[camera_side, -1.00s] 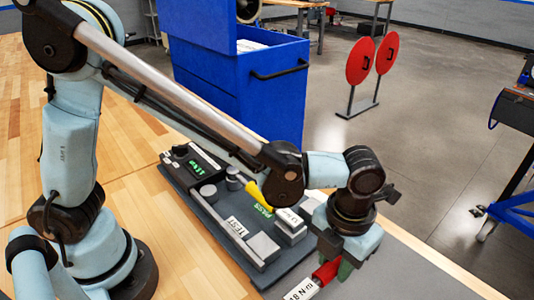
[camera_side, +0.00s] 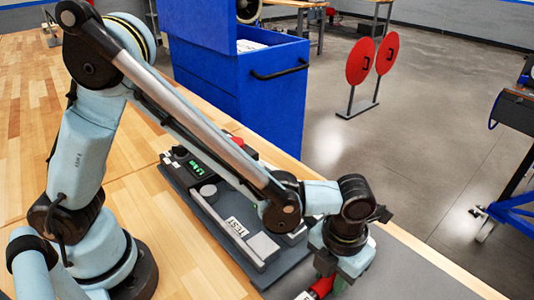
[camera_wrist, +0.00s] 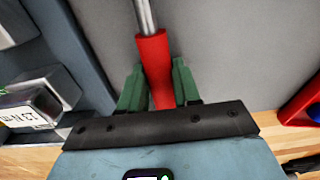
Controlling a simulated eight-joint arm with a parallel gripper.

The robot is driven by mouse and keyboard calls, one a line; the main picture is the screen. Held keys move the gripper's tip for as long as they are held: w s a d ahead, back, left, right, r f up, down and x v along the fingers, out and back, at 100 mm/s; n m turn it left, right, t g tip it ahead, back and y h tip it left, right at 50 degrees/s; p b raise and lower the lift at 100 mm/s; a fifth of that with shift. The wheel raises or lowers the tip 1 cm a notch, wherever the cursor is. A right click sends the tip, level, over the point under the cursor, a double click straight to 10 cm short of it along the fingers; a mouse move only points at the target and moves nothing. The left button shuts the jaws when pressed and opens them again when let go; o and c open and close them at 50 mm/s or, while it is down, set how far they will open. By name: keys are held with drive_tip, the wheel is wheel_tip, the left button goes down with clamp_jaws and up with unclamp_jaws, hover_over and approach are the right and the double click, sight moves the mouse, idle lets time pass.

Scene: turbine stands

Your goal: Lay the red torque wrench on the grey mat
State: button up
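The red torque wrench shows as a red handle (camera_wrist: 155,62) with a metal shaft in the wrist view. Its red handle (camera_side: 322,285) is at the bottom of the side view, where its white tag is cut off by the frame edge. My gripper (camera_wrist: 160,85) has green fingers closed against both sides of the handle. In the side view my gripper (camera_side: 330,284) points down at the near edge of the picture. The grey mat (camera_wrist: 235,50) lies under the wrench; it also shows in the side view (camera_side: 415,270). I cannot tell whether the wrench touches it.
A dark tester board (camera_side: 275,275) with blocks and a "TEST" label lies left of the mat. Its blocks (camera_wrist: 40,97) are close to my gripper's left. A red bin (camera_wrist: 300,103) is at the right in the wrist view. A blue cabinet (camera_side: 240,95) stands behind.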

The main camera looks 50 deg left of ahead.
drive_tip(key=shift+f, duration=0.15)
drive_tip(key=shift+c, duration=0.6)
drive_tip(key=o, duration=0.6)
drive_tip(key=shift+r, duration=0.5)
drive_tip(key=shift+c, duration=0.2)
drive_tip(key=shift+r, duration=3.05)
drive_tip(key=shift+a, duration=0.1)
drive_tip(key=a+r+n+t, duration=0.1)
drive_tip(key=a+r+n, duration=0.1)
drive_tip(key=a+n, duration=0.2)
drive_tip(key=w+a+r+n+t, duration=0.1)
drive_tip(key=a+r+n, duration=0.1)
drive_tip(key=a+n, duration=0.2)
drive_tip(key=a+r+n+t+h, duration=0.1)
drive_tip(key=a+r+n, duration=0.1)
drive_tip(key=a+n, duration=0.3)
drive_tip(key=shift+w+n, duration=0.2)
drive_tip(key=shift+n, duration=1.8)
drive_tip(key=s+a+n+t+y, duration=0.1)
drive_tip(key=s+a+n+t, duration=0.2)
drive_tip(key=a+n, duration=0.8)
drive_tip(key=r+n+t, duration=0.1)
drive_tip(key=n, duration=0.7)
drive_tip(key=shift+s+a, duration=0.25)
drive_tip(key=shift+a, duration=0.15)
